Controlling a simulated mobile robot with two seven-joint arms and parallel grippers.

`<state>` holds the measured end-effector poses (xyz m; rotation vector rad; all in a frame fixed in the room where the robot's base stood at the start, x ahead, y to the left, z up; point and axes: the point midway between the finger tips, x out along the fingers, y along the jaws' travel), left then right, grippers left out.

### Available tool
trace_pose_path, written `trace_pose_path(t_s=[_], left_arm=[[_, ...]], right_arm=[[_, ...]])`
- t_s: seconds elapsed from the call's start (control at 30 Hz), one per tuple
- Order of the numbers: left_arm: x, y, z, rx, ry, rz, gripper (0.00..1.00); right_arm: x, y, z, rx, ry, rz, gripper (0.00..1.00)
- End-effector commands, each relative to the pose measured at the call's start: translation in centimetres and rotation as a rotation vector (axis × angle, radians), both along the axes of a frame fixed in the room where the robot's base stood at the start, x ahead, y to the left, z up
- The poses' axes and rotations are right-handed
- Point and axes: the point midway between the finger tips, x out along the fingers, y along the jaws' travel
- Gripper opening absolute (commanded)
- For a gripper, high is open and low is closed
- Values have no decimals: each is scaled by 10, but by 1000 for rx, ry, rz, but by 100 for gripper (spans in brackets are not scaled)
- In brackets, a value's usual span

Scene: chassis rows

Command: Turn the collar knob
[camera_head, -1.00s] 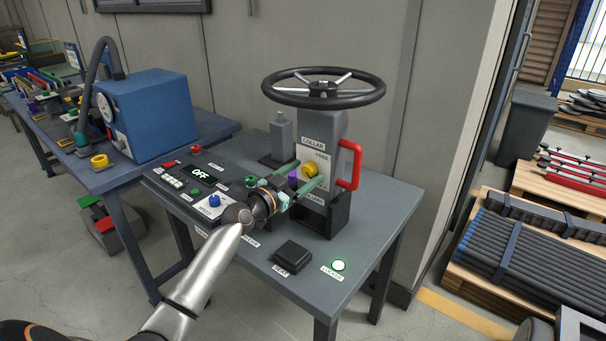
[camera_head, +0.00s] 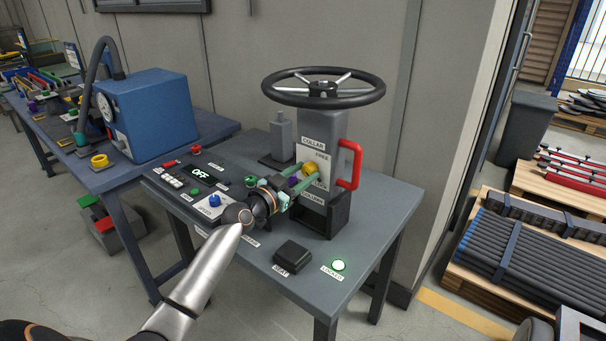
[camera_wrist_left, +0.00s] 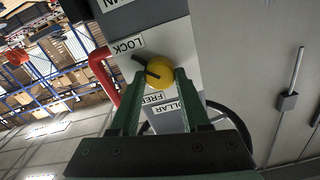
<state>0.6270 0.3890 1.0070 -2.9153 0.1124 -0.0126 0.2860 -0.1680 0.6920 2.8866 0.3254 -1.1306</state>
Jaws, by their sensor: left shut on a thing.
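The yellow collar knob (camera_head: 310,169) sits on a pale plate on the grey column (camera_head: 326,125), below the COLLAR label. In the left wrist view the knob (camera_wrist_left: 157,73) has a dark pointer bar, one end towards the LOCK label (camera_wrist_left: 125,47); the FREE label (camera_wrist_left: 155,98) is on its other side. My left gripper (camera_head: 309,175) is shut on the knob, its green fingers on either side of it. The fingers also show in the left wrist view (camera_wrist_left: 158,88), partly covering the plate. My right gripper is not in view.
A black handwheel (camera_head: 324,88) tops the column, and a red handle (camera_head: 349,165) is on its right side. On the bench (camera_head: 375,205) are a black SEAT block (camera_head: 293,256), a lit LOCKED lamp (camera_head: 338,265) and a panel reading OFF (camera_head: 201,174).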

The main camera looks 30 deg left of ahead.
Motion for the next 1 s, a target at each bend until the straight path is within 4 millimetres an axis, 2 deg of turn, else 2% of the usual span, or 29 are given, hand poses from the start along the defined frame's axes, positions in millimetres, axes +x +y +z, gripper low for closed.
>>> trace_pose_path(t_s=[0.27, 0.47, 1.0], left_arm=[[0, 0, 0, -28, 3, -1, 0], [0, 0, 0, -124, 11, -1, 0], [0, 1, 0, -611, 49, -2, 0]], right_arm=[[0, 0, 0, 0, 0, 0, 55], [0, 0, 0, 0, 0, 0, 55], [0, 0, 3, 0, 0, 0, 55]])
